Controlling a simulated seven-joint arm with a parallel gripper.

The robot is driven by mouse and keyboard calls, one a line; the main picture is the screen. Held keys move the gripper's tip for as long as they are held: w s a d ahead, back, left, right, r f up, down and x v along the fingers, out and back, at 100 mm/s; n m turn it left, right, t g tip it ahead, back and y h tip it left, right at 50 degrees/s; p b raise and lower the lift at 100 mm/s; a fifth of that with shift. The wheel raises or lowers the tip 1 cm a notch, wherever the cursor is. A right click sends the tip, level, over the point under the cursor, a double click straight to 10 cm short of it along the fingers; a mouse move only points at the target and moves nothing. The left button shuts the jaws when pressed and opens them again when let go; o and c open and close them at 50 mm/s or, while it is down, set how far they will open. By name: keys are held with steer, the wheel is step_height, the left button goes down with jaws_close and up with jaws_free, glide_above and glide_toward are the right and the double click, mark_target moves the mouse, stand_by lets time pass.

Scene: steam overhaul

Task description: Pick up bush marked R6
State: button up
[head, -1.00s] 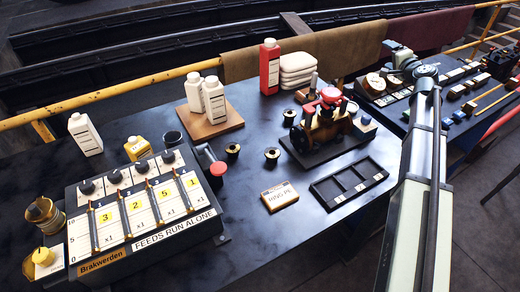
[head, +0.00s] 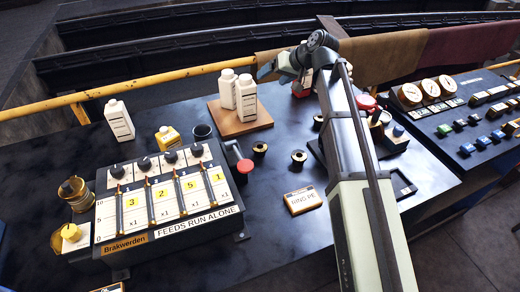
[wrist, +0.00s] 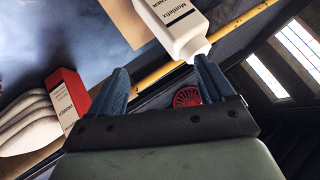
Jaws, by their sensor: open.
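Several small dark bushes with brass-coloured centres stand on the black table: one bush (head: 260,149) right of the red knob, another bush (head: 298,158) further right, and a third bush (head: 318,120) behind, close to my arm. No marking is legible on them, so I cannot tell which is R6. My gripper (head: 266,70) is raised near the back of the table, beside the white bottles and away from the bushes. In the wrist view its blue fingers (wrist: 160,88) are apart with nothing held. No bush shows in the wrist view.
White bottles (head: 246,98) stand on a wooden board (head: 240,121); one bottle (wrist: 178,28) is near my fingers in the wrist view. A red box (wrist: 68,95) and white folded stack (wrist: 22,125) are close. The control panel (head: 165,205) is left. A "RING PE" block (head: 303,201) lies front-centre.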

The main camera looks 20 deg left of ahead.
steer(key=s+a+f+n+g+h, duration=0.1)
steer(key=s+f+n+g+h, duration=0.2)
steer(key=s, duration=0.4)
steer(key=n+h, duration=0.6)
glide_above(260, 147)
steer(key=shift+t, duration=0.3)
steer(key=f, duration=0.8)
steer(key=shift+s+a+f, duration=0.1)
steer(key=shift+s+f, duration=0.2)
steer(key=shift+f, duration=0.1)
steer(key=shift+w+f, duration=0.15)
steer(key=shift+f, duration=1.3)
steer(key=shift+w+f, duration=0.15)
steer(key=shift+f, duration=1.3)
steer(key=c, duration=1.3)
